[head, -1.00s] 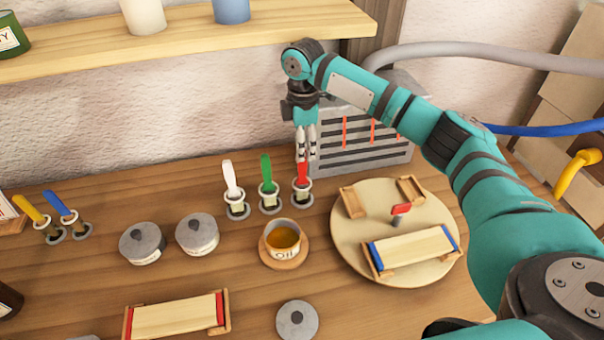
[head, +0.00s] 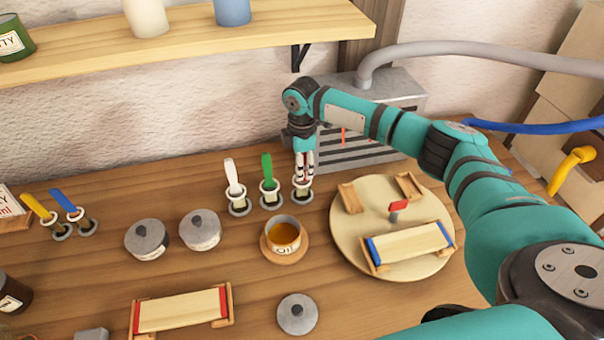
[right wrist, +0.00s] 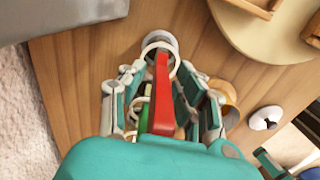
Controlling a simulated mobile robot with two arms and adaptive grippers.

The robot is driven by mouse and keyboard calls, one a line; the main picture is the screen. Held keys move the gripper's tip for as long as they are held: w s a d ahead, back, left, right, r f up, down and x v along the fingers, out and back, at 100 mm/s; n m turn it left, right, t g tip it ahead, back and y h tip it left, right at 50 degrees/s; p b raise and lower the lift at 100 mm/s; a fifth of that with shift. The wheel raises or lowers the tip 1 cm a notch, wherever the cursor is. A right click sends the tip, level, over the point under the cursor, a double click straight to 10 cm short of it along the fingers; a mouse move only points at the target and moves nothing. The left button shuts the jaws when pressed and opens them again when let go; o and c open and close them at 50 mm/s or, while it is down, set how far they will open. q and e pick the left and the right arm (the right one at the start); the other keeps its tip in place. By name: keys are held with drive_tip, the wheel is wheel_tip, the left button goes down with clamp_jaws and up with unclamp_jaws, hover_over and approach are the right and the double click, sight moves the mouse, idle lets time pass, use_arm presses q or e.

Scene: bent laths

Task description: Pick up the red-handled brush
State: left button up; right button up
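The red-handled brush (head: 303,179) stands upright in a small holder on the bench, last in a row of three. In the right wrist view its red handle (right wrist: 161,92) runs up between the fingers. My right gripper (head: 304,166) is above the holder, pointing down, with its fingers on both sides of the handle. In the right wrist view the right gripper (right wrist: 163,102) is open, and gaps show between handle and fingers. The fingers hide much of the handle in the head view. My left gripper is not in view.
A green-handled brush (head: 268,172) and a white-handled brush (head: 233,178) stand just left. An oil cup (head: 284,240) is in front, and a round board (head: 345,228) with wooden pieces lies to the right. A grey slotted box (head: 370,150) stands close behind.

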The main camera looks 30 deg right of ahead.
clamp_jaws()
drive_tip(key=shift+r, duration=0.2)
